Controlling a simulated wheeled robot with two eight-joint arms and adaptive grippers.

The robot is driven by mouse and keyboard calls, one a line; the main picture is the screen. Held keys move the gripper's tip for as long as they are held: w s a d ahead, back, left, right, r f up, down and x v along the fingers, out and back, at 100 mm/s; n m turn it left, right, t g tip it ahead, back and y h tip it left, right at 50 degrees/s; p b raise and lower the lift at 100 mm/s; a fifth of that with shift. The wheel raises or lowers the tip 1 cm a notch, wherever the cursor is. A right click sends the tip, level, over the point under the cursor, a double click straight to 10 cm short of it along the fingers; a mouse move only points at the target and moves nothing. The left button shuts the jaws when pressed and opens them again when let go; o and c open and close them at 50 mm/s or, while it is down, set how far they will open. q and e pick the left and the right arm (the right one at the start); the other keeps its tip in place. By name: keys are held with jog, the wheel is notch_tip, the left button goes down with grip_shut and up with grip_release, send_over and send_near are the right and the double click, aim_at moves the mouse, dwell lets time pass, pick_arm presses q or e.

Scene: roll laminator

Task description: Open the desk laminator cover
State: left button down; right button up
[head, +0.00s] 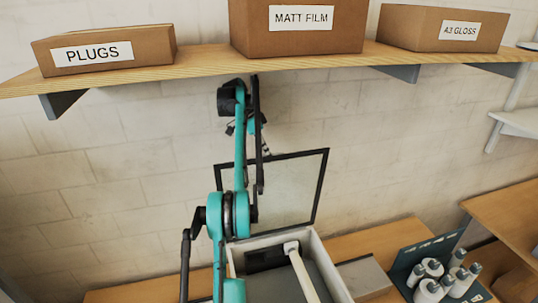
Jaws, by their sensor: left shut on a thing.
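The laminator (320,257) stands on the wooden bench with its light-rimmed body open at the top. Its cover, a black-framed pale panel (293,188), stands raised and nearly upright at the back of the body, near the wall. My left arm reaches up in front of it and hides part of its left side. My left gripper (266,151) is at the cover's top edge, shut on it, mostly hidden behind my arm links. Inside the body a white bar (304,272) slants across a dark interior. My right gripper is not in view.
A wooden shelf (200,67) with boxes labelled PLUGS (105,52), MATT FILM (300,30) and A3 GLOSS (442,29) hangs close above my arm. A dark rack of several bottles (440,275) stands on the bench at right. Bare wall lies left.

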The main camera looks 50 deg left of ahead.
pick_arm(q)
jog(key=shift+a+f, duration=0.1)
jog(key=shift+f, duration=0.05)
jog(key=c, duration=1.6)
grip_release()
jog(key=shift+o, duration=0.2)
jog(key=shift+w, duration=0.15)
